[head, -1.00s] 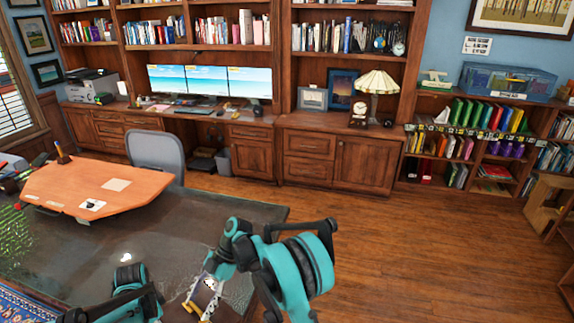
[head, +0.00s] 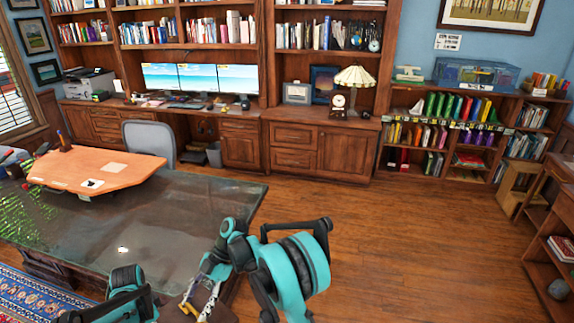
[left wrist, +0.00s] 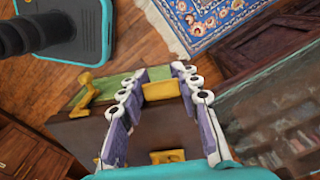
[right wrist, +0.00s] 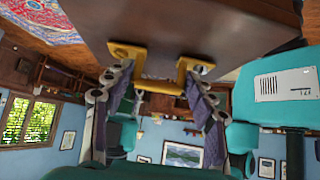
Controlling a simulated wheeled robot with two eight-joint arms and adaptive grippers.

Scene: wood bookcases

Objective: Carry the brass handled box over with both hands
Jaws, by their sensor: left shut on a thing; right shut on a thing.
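The box is dark brown with brass handles. In the left wrist view the box (left wrist: 50,135) shows a green top strip, and my left gripper (left wrist: 160,100) has its fingers around a brass handle (left wrist: 160,90). In the right wrist view the underside or side of the box (right wrist: 200,30) fills the top, and my right gripper (right wrist: 160,90) is shut on the other brass handle (right wrist: 155,85). In the head view my right gripper (head: 203,292) is at the bottom centre. Most of the box is below the head view or hidden by my arms.
Wooden floor (head: 400,240) is clear at centre and right. Low shelves (head: 560,250) stand at the right edge.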

